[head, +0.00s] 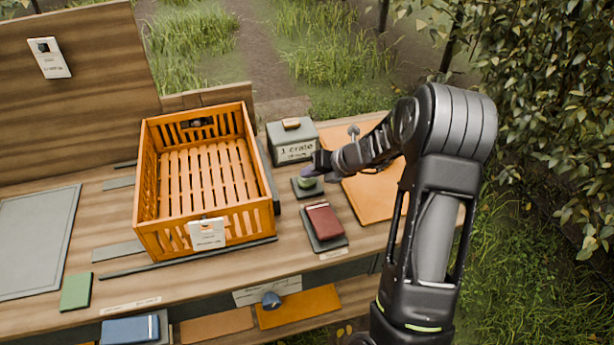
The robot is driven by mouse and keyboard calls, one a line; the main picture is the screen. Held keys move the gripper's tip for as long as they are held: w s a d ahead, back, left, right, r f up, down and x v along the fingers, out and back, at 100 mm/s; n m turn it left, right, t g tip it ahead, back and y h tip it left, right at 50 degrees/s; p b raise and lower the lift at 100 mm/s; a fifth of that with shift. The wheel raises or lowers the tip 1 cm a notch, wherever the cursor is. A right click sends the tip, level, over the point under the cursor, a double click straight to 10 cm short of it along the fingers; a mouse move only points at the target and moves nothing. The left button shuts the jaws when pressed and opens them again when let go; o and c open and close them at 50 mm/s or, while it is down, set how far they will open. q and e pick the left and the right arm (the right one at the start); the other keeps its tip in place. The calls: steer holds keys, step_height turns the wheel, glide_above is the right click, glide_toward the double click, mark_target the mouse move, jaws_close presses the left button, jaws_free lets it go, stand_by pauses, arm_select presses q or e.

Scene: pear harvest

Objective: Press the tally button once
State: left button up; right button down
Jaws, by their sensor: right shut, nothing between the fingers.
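A grey-green box (292,149) labelled "1 crate" stands at the back of the bench, right of the orange crate. A small brown block (291,123) sits on its top. In front of the box, a small round green piece (306,184) sits on a dark square pad (308,193); I cannot tell for sure which of these is the tally button. My right gripper (318,166) reaches in from the right and is shut and empty, its tip just over the green piece and partly hiding it. I cannot tell whether they touch. My left gripper is out of view.
An empty orange slatted crate (205,245) stands left of the pad. A dark red book (324,221) lies on a dark tray in front. An orange-brown mat (372,197) lies under my right arm. A grey mat (38,240) lies at the left.

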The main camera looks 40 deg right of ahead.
mark_target(310, 181)
steer(key=shift+r+p, duration=0.3)
steer(key=shift+r, duration=0.25)
step_height(310, 181, up, 5)
steer(key=p, duration=0.5)
steer(key=shift+s, duration=0.1)
stand_by(0.8)
